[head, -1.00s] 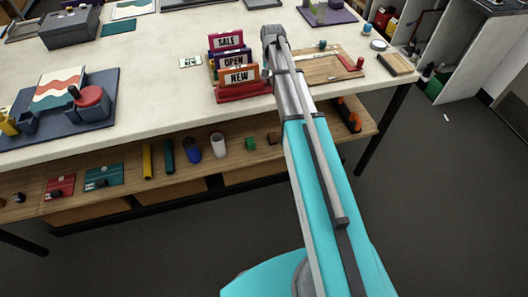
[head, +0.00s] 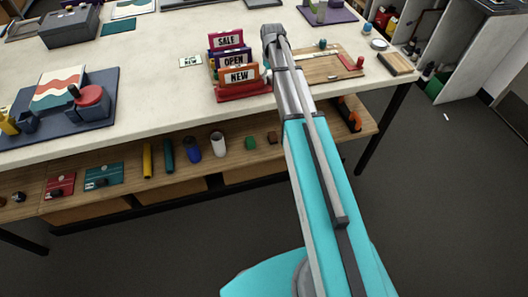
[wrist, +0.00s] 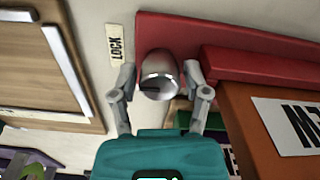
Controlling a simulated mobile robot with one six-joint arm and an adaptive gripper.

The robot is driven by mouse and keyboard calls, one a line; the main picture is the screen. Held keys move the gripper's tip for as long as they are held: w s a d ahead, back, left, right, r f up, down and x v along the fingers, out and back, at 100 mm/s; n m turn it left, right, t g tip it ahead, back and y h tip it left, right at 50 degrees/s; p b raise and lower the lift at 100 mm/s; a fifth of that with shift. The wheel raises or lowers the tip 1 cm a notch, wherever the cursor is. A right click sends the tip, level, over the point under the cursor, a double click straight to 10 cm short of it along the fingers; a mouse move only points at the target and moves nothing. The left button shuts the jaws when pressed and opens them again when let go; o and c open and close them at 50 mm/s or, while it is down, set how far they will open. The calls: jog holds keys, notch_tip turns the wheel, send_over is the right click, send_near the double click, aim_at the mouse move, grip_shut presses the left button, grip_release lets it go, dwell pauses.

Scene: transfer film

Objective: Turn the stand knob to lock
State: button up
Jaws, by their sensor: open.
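The red sign stand (head: 243,96) is near the table's front edge in the head view, with SALE, OPEN and NEW signs in a row. In the wrist view, its red base (wrist: 215,28) carries a rounded metal knob (wrist: 160,72) with a dark mark pointing left. A pale LOCK label (wrist: 116,43) is left of the knob. My gripper (wrist: 158,84) is open, with one finger on each side of the knob. Whether the fingertips touch it is not clear.
A wooden board (head: 325,68) with small items lies right of the stand; its edge also shows at left in the wrist view. The orange sign frame (wrist: 262,120) stands close to my gripper's right. A small card (head: 190,61) lies left of the stand, with bare tabletop around it.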

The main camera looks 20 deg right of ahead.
aim_at(271, 75)
jog(key=n, duration=0.7)
notch_tip(271, 75, up, 14)
jog(key=p, duration=1.4)
jog(key=s+a+f+m+b, duration=0.3)
jog(key=s+f+b, duration=0.5)
jog(key=s+a+f+m+b, duration=0.3)
jog(key=s+a+f+b, duration=0.1)
jog(key=s+f+b, duration=0.4)
jog(key=s+a+f+m+b, duration=0.3)
jog(key=s+f+b, duration=0.6)
jog(key=s, duration=0.1)
jog(key=shift+a, duration=0.25)
dwell(0.5)
dwell(0.4)
notch_tip(271, 75, up, 8)
jog(key=p, duration=0.8)
dwell(0.4)
